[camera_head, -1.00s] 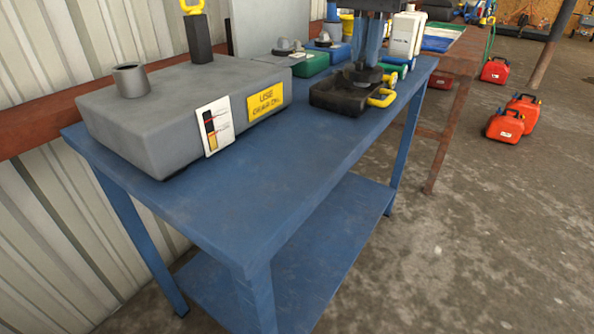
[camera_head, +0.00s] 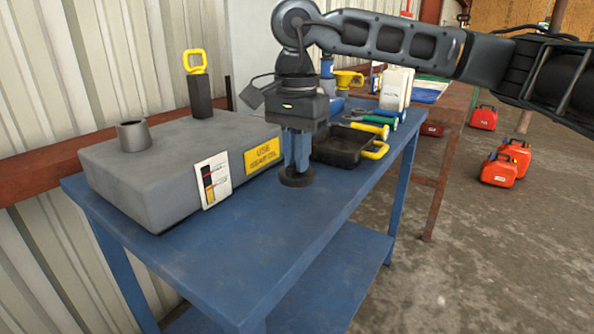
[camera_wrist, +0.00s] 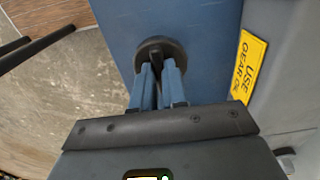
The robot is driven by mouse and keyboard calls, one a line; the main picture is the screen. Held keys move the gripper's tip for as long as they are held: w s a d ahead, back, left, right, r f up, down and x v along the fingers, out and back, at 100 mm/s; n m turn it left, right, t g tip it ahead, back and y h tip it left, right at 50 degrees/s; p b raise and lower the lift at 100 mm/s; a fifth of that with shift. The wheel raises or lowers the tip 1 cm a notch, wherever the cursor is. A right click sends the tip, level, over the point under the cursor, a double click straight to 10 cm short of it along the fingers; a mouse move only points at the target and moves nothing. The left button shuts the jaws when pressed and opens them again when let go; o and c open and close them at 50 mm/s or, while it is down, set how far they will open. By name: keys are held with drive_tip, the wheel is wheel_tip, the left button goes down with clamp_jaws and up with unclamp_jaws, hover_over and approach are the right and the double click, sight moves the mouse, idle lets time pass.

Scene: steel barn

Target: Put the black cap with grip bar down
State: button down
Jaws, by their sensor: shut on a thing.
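My gripper (camera_head: 297,165) points straight down over the blue table (camera_head: 240,260), its blue fingers shut on the black cap with grip bar (camera_head: 296,179). The cap is a dark round disc, level, at or just above the tabletop; I cannot tell whether it touches. In the wrist view the cap (camera_wrist: 160,50) shows beyond the fingertips (camera_wrist: 158,78), which cover most of its grip bar. Blue tabletop shows around it.
A grey tank (camera_head: 160,165) with a yellow gear oil label (camera_head: 262,155) stands left of the cap. A black tray (camera_head: 338,147) with a yellow handle lies behind it to the right. The front of the tabletop is clear. Red cans (camera_head: 500,170) stand on the floor.

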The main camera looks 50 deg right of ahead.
drive_tip(key=shift+f, duration=1.7)
drive_tip(key=shift+f+b, duration=0.2)
drive_tip(key=shift+b, duration=0.1)
drive_tip(key=c, duration=1.2)
unclamp_jaws()
drive_tip(key=shift+r, duration=0.1)
drive_tip(key=shift+o, duration=0.2)
wheel_tip(320, 180, up, 12)
drive_tip(key=shift+r+p, duration=0.15)
drive_tip(key=shift+p, duration=0.3)
